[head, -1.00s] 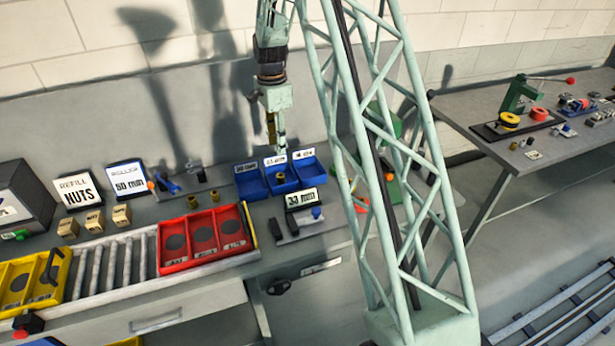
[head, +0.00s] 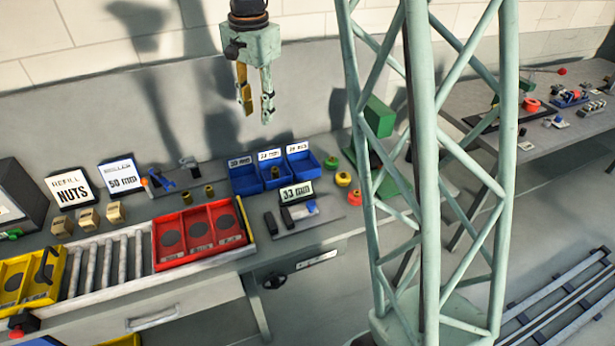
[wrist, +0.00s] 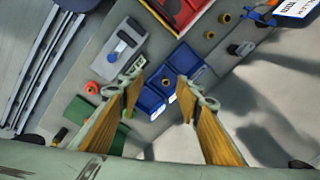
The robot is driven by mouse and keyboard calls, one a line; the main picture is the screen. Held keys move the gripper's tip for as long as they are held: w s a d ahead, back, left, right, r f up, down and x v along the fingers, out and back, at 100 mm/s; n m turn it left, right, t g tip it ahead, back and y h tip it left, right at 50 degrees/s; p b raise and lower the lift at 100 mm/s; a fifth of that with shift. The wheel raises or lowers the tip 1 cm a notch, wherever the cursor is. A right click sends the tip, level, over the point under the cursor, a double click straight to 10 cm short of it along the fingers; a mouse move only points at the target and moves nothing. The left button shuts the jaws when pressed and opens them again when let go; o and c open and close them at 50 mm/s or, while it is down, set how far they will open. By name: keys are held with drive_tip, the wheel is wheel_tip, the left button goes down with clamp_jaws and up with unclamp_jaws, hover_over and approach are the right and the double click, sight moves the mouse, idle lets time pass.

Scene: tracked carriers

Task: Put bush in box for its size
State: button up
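Three blue boxes stand side by side at the back of the bench: the left box (head: 243,184), the middle box (head: 277,184) and the right box (head: 306,169). Each has a white size label behind it; the middle one seems to read 33 mm. A brass bush (head: 275,172) sits in the middle box. Two more bushes, one (head: 187,198) and another (head: 209,191), stand on the bench behind the red tray. My gripper (head: 255,103) hangs above the boxes, fingers apart and empty. The wrist view also shows the gripper (wrist: 160,88) open above the boxes.
A gauge with a display (head: 296,192) reading 33 mm stands in front of the boxes. The red tray (head: 155,250) and a roller track (head: 103,268) lie to the left. Yellow and red round parts (head: 343,179) are to the right.

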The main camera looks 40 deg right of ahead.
drive_tip(key=s+a+r+n+t, duration=0.1)
drive_tip(key=s+a+r+n, duration=0.35)
drive_tip(key=s+r, duration=0.4)
drive_tip(key=s+a+r+n, duration=0.3)
drive_tip(key=s+a+r, duration=0.25)
drive_tip(key=s, duration=0.65)
drive_tip(key=s+a+n, duration=0.2)
drive_tip(key=s+n, duration=0.1)
drive_tip(key=s, duration=0.8)
drive_tip(key=s+a+n+t, duration=0.1)
drive_tip(key=s+a+n, duration=0.1)
drive_tip(key=s, duration=0.9)
drive_tip(key=shift+s+n+t, duration=0.3)
drive_tip(key=shift+s+n, duration=0.1)
drive_tip(key=shift+n, duration=0.35)
drive_tip(key=shift+s+r, duration=0.1)
drive_tip(key=shift+r, duration=0.1)
